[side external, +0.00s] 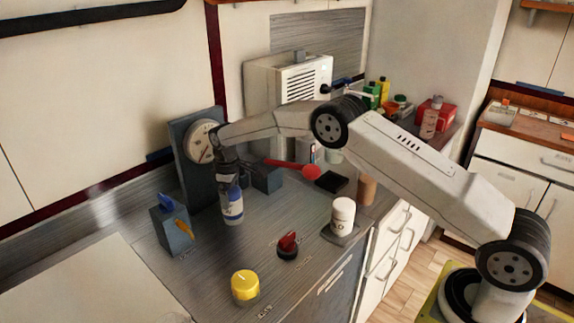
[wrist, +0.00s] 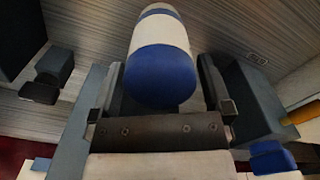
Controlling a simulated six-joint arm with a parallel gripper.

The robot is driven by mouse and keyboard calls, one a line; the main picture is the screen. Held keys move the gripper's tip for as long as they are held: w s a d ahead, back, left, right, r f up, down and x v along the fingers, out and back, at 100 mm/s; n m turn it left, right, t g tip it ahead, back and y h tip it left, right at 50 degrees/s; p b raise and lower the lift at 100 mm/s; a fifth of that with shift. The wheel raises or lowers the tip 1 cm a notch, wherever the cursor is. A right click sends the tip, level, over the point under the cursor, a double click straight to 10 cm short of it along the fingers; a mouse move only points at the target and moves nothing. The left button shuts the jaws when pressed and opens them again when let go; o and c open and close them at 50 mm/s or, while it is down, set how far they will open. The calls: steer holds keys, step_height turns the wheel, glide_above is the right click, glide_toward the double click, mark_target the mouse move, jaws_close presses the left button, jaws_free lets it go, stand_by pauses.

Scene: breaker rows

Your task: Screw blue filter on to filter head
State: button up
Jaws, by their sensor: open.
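A white filter with blue bands (side external: 233,207) stands below my gripper (side external: 229,170) in the side external view. The filter fills the middle of the wrist view (wrist: 161,70), with its blue end closest to the camera. My open gripper (wrist: 160,90) has a finger on each side of that blue end, with dark gaps beside it. I cannot tell whether either finger touches it. I cannot pick out the filter head for sure. A grey upright panel with a round dial (side external: 199,141) stands just behind my gripper.
A grey block (side external: 176,233) with blue and orange levers stands left of the filter. A grey block (side external: 267,178) stands to its right. A red knob (side external: 288,243), yellow knob (side external: 245,284) and white canister (side external: 343,214) stand towards the front. Open counter lies between them.

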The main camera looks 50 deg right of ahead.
steer(key=n, duration=0.6)
steer(key=shift+n, duration=3.6)
steer(key=c, duration=0.9)
steer(key=shift+m, duration=2)
steer(key=m, duration=0.9)
steer(key=shift+m, duration=2.1)
